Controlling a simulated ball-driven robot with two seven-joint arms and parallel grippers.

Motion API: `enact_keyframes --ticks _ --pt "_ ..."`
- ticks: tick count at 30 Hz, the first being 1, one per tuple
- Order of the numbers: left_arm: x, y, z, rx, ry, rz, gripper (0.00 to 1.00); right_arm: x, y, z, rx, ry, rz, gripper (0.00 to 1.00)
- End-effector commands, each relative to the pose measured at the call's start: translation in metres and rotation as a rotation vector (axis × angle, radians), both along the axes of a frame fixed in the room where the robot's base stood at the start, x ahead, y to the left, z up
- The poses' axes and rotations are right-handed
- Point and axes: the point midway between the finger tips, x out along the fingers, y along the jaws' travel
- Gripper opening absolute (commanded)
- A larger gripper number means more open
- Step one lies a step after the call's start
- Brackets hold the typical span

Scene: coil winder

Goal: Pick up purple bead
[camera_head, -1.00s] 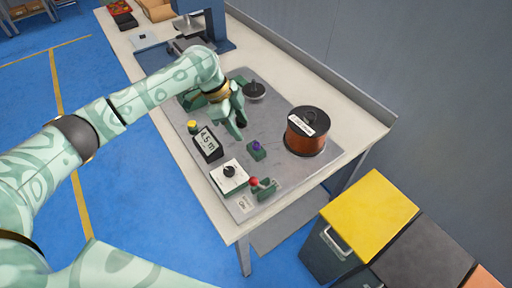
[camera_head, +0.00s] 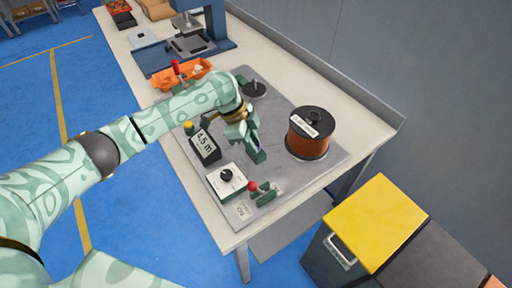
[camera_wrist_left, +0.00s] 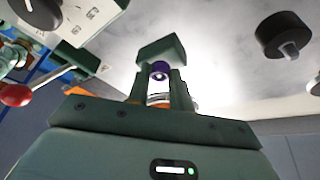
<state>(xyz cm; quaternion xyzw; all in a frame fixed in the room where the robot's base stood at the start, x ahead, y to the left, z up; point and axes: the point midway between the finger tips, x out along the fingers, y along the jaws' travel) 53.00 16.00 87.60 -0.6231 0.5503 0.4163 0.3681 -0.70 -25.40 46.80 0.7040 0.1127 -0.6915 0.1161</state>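The purple bead (camera_head: 257,147) is at the small green block (camera_head: 257,156) on the grey plate of the bench. In the left wrist view the bead (camera_wrist_left: 159,70) shows between the fingertips, in front of the green block (camera_wrist_left: 161,49). My left gripper (camera_head: 246,138) is down at the bead, its fingers on either side. A narrow gap shows between the fingers (camera_wrist_left: 159,85) behind the bead. I cannot tell whether they touch it. My right gripper is not in view.
A copper wire spool (camera_head: 309,132) stands to the right of the gripper. A display box (camera_head: 204,146), a white dial box (camera_head: 226,180) and a red-knobbed lever (camera_head: 253,186) are close by.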

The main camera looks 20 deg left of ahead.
Motion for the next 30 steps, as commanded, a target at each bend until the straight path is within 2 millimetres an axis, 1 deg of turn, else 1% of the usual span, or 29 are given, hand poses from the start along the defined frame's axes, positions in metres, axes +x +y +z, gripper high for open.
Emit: enact_keyframes --ticks 11,14,16,19,22,26,27,30 --pt "0.0 0.0 0.002 0.0 -0.001 -0.001 0.01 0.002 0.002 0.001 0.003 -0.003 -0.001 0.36" --pt "0.0 0.0 0.01 0.0 -0.003 -0.001 0.01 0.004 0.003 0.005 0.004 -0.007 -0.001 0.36" --pt "0.0 0.0 0.019 0.0 -0.003 -0.001 0.01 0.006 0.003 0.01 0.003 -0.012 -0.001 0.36" --pt "0.0 0.0 0.04 0.0 -0.005 -0.001 0.01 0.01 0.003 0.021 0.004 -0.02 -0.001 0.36" --pt "-0.019 -0.007 0.063 0.001 -0.005 -0.004 0.01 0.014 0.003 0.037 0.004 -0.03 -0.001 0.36" --pt "-0.045 -0.019 0.098 0.0 -0.006 -0.005 0.01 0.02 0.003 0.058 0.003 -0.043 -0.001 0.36" --pt "-0.055 -0.023 0.105 0.001 -0.004 -0.006 0.01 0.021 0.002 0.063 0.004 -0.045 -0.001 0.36" --pt "-0.081 -0.034 0.114 0.0 -0.002 -0.006 0.01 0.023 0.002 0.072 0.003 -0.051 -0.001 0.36"
